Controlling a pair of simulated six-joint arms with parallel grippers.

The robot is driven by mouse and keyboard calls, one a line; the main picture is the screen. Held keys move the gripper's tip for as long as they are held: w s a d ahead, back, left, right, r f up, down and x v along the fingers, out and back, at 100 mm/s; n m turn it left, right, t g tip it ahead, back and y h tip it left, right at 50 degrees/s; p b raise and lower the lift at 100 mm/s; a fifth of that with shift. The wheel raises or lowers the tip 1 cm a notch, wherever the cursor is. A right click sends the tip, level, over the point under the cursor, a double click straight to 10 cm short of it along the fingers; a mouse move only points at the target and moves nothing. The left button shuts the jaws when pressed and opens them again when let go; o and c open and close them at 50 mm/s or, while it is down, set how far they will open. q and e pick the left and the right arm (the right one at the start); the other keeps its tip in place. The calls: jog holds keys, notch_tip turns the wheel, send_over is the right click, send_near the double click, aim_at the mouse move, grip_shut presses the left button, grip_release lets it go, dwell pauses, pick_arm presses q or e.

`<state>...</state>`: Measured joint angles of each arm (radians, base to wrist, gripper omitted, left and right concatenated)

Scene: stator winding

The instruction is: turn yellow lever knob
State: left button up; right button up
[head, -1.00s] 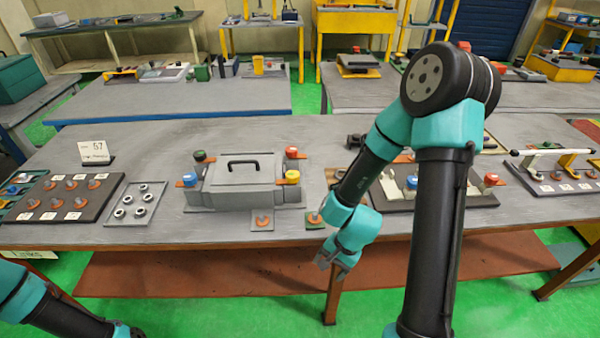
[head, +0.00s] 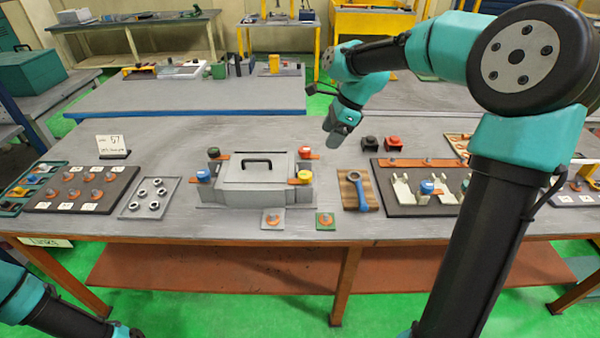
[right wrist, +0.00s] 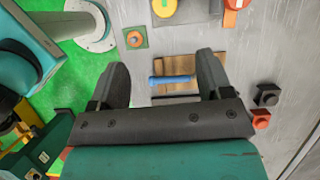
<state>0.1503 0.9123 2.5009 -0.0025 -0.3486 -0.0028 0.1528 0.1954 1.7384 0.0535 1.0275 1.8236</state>
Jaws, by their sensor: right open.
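The yellow lever knob (head: 304,177) sits on an orange lever at the front right corner of the grey box (head: 252,184), which has a black handle. It also shows at the top edge of the right wrist view (right wrist: 165,8). My right gripper (head: 338,138) is open and empty, raised above the table behind and to the right of the yellow knob, apart from it. In the right wrist view its two fingers (right wrist: 163,80) stand wide apart, with a wooden board and blue tool seen below between them. My left arm shows at the lower left, its gripper cut off.
Blue (head: 204,175), red (head: 305,152) and dark green (head: 213,152) knobs sit at the other box corners. Two small square plates lie in front. The blue ring tool (head: 361,187) lies on a wooden board (head: 348,196). Black and red blocks (head: 393,142) stand behind it.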

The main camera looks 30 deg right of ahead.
aim_at(305, 174)
jog(key=shift+w+d+r+m, duration=0.1)
jog(key=shift+w+r+m, duration=0.05)
jog(key=shift+r, duration=0.25)
jog(key=shift+w+d+r+m, duration=0.1)
jog(key=shift+r+m, duration=0.05)
jog(key=shift+r, duration=0.2)
jog(key=shift+f, duration=0.1)
jog(key=x, duration=1.7)
jog(key=shift+d+f, duration=0.1)
jog(key=shift+f, duration=0.1)
jog(key=c, duration=0.9)
